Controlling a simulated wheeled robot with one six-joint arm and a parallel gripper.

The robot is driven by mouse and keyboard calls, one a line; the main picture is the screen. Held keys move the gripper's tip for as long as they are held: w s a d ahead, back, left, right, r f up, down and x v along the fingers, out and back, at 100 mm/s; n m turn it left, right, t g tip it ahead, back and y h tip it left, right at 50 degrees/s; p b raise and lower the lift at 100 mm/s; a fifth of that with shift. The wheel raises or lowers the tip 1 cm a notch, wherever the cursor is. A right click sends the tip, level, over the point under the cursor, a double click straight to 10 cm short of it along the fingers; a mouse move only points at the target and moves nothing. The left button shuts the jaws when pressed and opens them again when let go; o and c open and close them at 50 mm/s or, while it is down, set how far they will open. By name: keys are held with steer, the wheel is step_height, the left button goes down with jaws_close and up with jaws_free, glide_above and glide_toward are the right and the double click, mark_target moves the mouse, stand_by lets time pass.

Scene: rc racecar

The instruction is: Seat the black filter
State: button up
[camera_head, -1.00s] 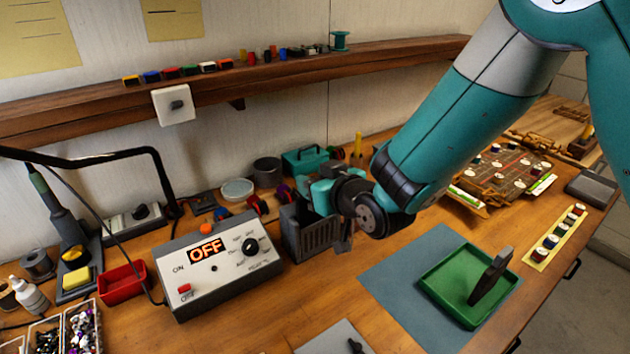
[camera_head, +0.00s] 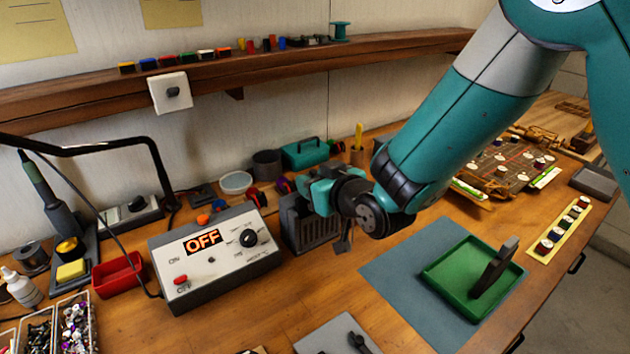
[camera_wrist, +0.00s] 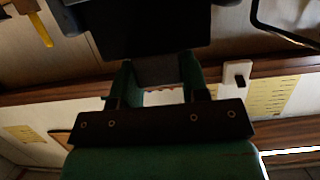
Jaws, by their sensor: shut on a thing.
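My gripper (camera_head: 322,196) is at the dark box with a slatted front (camera_head: 312,230), which stands on the bench right of the control unit. In the wrist view the two green fingers (camera_wrist: 158,78) are shut on a dark grey piece (camera_wrist: 160,70), which I take to be the black filter. A large black block (camera_wrist: 140,30) lies just beyond it and seems to touch it; this may be the box. In the head view the held piece is hidden by my gripper and the box, so I cannot tell how deep it sits.
The control unit (camera_head: 215,262) reads OFF. A green tray (camera_head: 445,275) with a dark upright tilted piece (camera_head: 494,266) stands on the blue-grey mat (camera_head: 390,262). A teal toolbox (camera_head: 304,153) and a dark cup (camera_head: 267,164) are behind. Bare wood lies in front of the box.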

steer(key=shift+f+b, duration=1.3)
steer(key=shift+f, duration=0.15)
steer(key=o, duration=1.3)
steer(key=shift+s, duration=0.1)
steer(key=b+v, duration=0.7)
steer(key=v, duration=0.1)
steer(key=b+v, duration=0.7)
steer(key=v, duration=0.2)
steer(key=shift+d+r, duration=0.15)
steer(key=shift+r, duration=0.15)
steer(key=shift+s, duration=0.1)
